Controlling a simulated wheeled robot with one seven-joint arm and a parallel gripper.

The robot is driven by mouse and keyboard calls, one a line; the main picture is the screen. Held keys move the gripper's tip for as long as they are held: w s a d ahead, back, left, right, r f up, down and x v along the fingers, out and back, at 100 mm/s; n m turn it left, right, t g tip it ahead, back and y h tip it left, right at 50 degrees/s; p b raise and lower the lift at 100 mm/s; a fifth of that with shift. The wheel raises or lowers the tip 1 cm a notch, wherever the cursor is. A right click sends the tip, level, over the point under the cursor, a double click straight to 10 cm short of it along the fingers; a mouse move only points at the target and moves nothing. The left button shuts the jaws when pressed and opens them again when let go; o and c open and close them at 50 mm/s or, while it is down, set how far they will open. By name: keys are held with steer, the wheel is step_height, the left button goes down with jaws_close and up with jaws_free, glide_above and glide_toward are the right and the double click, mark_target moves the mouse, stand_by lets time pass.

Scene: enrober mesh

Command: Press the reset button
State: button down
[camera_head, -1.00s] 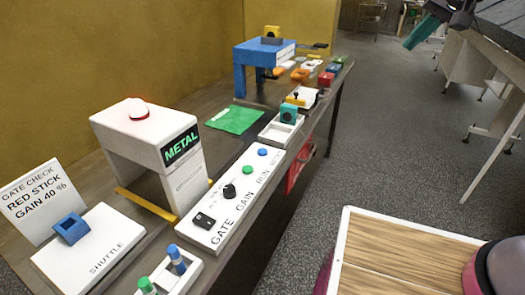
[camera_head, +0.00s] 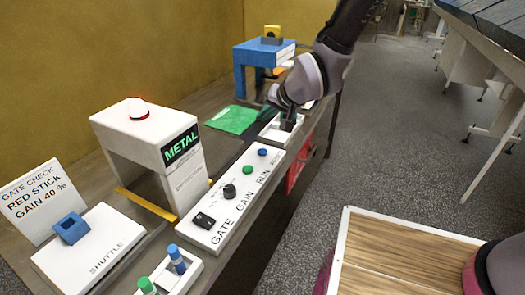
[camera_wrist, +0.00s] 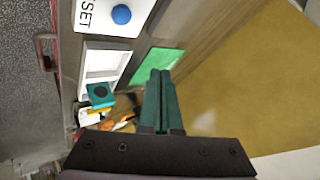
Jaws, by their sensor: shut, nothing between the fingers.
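The reset button is the blue button (camera_head: 262,152) at the far end of the white control panel (camera_head: 222,222), beside a green button (camera_head: 247,170). In the wrist view the blue button (camera_wrist: 121,14) sits at the top, next to lettering ending in "SET". My gripper (camera_wrist: 160,73) is shut and empty, its two dark green fingers side by side. In the wrist view its tips lie below and right of the button, apart from it. In the head view my gripper (camera_head: 287,122) is past the panel's far end, over the white tray area, partly hidden by the wrist.
A white tray (camera_wrist: 102,61) with a teal block (camera_wrist: 100,95) lies beside the panel. A green sheet (camera_head: 232,119) lies to its left. A white gate (camera_head: 145,135) showing "METAL" with a lit red dome (camera_head: 138,109) stands nearer. A blue stand (camera_head: 252,67) is behind.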

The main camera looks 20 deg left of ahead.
mark_target(264, 153)
steer(key=shift+f, duration=4.35)
steer(key=shift+f, duration=0.1)
steer(key=shift+f, duration=0.3)
steer(key=shift+f, duration=0.5)
steer(key=shift+r, duration=0.9)
steer(key=shift+r, duration=0.1)
steer(key=shift+r, duration=2.4)
